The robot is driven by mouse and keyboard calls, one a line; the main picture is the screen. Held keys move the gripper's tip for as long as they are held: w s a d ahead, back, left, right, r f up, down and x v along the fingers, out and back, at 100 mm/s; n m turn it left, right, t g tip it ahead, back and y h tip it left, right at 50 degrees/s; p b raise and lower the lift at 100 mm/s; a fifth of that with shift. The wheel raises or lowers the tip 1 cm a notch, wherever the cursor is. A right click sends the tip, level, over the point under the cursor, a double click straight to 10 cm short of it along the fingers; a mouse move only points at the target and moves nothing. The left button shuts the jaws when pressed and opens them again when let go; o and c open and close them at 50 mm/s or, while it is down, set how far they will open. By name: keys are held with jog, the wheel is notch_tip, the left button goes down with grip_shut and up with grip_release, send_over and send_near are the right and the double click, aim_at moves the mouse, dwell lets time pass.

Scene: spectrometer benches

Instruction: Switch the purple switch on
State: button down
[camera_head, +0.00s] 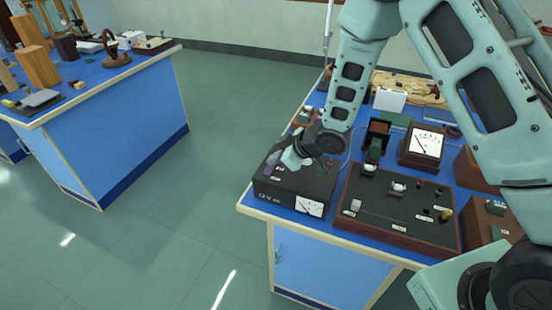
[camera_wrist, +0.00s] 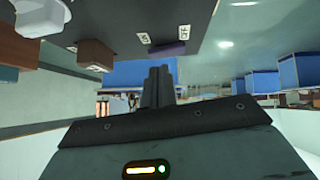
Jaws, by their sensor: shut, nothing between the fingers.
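The purple switch (camera_head: 270,171) sits on the top of a black box (camera_head: 312,184) with a dial on its front, near the left edge of the bench. In the wrist view the purple switch (camera_wrist: 168,49) is a small bar on the dark panel, with a white label on either side. My gripper (camera_head: 290,159) is shut and empty, just beside and above the switch. In the wrist view my gripper's fingers (camera_wrist: 159,72) are pressed together, with the tips close to the switch. I cannot tell whether they touch it. The switch's tilt is unclear.
A wide control panel (camera_head: 380,222) with knobs stands right of the box. A wooden meter (camera_head: 422,145) and several other instruments stand behind it. The blue bench's edge (camera_head: 330,236) runs in front. Another blue bench (camera_head: 120,120) is at the left, with open floor between.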

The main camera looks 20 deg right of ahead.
jog(key=shift+f, duration=0.45)
jog(key=shift+w+d+p, duration=0.1)
jog(key=shift+p, duration=0.2)
jog(key=shift+d+g+p, duration=0.1)
jog(key=shift+g+p, duration=0.2)
jog(key=shift+p, duration=0.05)
jog(key=shift+f, duration=0.2)
jog(key=shift+a+b, duration=0.2)
jog(key=shift+b, duration=0.1)
jog(key=shift+s+a+r, duration=0.15)
jog(key=shift+s+a, duration=0.25)
jog(key=shift+s, duration=0.25)
